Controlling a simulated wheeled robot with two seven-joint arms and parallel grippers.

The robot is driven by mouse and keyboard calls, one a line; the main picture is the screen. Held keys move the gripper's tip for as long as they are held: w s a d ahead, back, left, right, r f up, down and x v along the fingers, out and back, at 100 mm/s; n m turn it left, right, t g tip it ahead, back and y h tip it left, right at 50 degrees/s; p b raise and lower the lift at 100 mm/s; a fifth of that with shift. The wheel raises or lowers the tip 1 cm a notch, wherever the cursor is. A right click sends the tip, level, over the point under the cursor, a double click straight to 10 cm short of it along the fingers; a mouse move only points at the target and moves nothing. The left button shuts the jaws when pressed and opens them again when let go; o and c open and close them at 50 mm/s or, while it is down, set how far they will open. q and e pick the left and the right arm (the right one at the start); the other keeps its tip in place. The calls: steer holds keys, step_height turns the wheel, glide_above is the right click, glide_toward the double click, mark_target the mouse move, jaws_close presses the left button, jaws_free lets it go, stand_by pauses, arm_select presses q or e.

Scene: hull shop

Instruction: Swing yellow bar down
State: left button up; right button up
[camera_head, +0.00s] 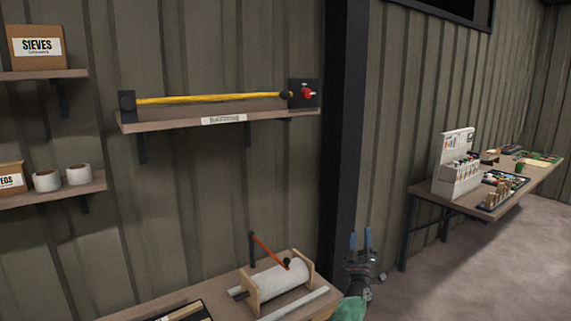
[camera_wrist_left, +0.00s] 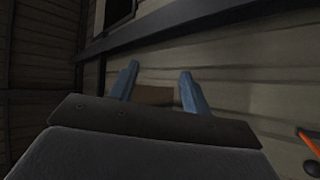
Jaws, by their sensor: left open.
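The yellow bar (camera_head: 210,98) lies nearly level just above a wall shelf in the head view. Its left end meets a dark bracket (camera_head: 127,104). Its right end has a black knob (camera_head: 286,96) beside a dark plate with a red knob (camera_head: 307,93). The fingers are apart and empty, also in the left wrist view (camera_wrist_left: 160,73). The bar does not show in the wrist view. My right gripper is not in view.
The wall shelf (camera_head: 165,125) carries a label. A dark post (camera_head: 344,130) stands between the bar and the right side. A bench below holds a white roller (camera_head: 281,283) with a red-orange handle (camera_head: 268,247). Left shelves hold boxes and rolls. A table (camera_head: 425,190) stands at right.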

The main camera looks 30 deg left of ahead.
arm_select(q)
steer(key=a+r+n+g+y, duration=0.4)
steer(key=r+n+g+y, duration=0.25)
steer(key=r+n, duration=0.4)
steer(key=a+r+n+g+y, duration=0.45)
steer(key=r+n+y, duration=0.3)
steer(key=r, duration=0.55)
steer(key=n+g+h+p, duration=0.2)
steer(key=n+g+h, duration=0.3)
steer(key=n+g, duration=0.9)
glide_toward(288, 95)
steer(key=a, duration=0.4)
steer(key=a+p, duration=0.3)
steer(key=a, duration=0.3)
steer(key=shift+s+a, duration=0.1)
steer(key=shift+a, duration=0.15)
steer(key=shift+a+p, duration=0.3)
steer(key=shift+a, duration=0.1)
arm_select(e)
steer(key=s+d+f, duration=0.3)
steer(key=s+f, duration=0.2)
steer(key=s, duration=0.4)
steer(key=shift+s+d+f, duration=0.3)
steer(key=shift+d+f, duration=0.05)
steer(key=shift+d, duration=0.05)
arm_select(q)
steer(key=shift+c, duration=0.5)
